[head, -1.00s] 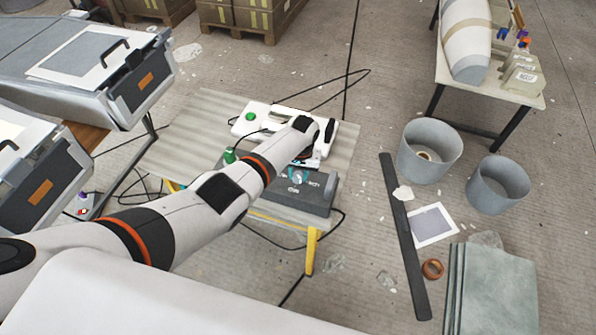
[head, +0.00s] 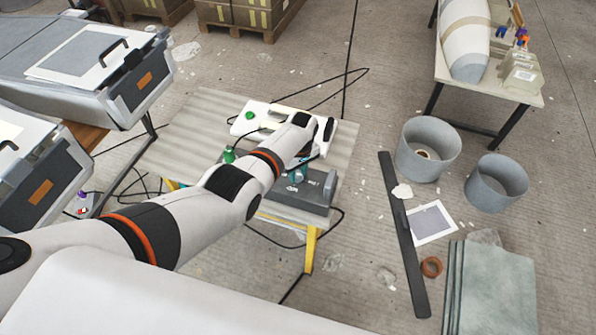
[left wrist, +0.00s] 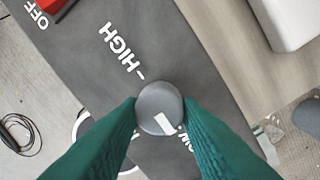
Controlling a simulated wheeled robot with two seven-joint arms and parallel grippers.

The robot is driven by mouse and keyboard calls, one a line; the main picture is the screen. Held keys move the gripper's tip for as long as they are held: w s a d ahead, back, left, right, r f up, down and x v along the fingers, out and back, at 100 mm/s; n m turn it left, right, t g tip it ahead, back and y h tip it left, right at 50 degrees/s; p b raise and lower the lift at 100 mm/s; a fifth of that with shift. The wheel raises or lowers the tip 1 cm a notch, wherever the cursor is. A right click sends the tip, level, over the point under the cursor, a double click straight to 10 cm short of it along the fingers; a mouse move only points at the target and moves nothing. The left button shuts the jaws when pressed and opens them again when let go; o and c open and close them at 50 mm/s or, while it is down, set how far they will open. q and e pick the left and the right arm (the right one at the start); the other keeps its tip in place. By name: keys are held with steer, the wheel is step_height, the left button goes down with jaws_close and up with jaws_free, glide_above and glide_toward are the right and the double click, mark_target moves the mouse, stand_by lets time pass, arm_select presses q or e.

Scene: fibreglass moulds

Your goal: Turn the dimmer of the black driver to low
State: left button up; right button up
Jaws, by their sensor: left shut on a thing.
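The black driver (head: 312,196) is a dark grey box on the low table, partly hidden by my left arm. In the left wrist view its top (left wrist: 75,45) bears the words OFF and HIGH, and the letters OW show beside my right-hand finger. The grey round dimmer knob (left wrist: 158,98) sits between the green fingers of my left gripper (left wrist: 160,112), which is shut on it. The knob's white mark points down and to the right, towards the OW letters. In the head view my left gripper (head: 300,168) is mostly hidden at the driver. My right gripper is out of view.
A white device (head: 262,118) with a green button stands behind the driver on the low table (head: 205,120). Black cables run over table and floor. Two grey buckets (head: 428,150) and a dark bar (head: 402,235) are on the floor to the right.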

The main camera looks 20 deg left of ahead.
mark_target(300, 173)
arm_select(q)
steer(key=shift+w+r+n, duration=0.1)
steer(key=shift+w+n, duration=0.05)
steer(key=shift+n, duration=0.15)
steer(key=o, duration=1)
steer(key=shift+c, duration=0.2)
steer(key=shift+r, duration=0.3)
step_height(300, 173, up, 11)
steer(key=p, duration=0.1)
steer(key=shift+w+d+r+p, duration=0.15)
steer(key=shift+w+r+p, duration=0.05)
steer(key=shift+p, duration=0.2)
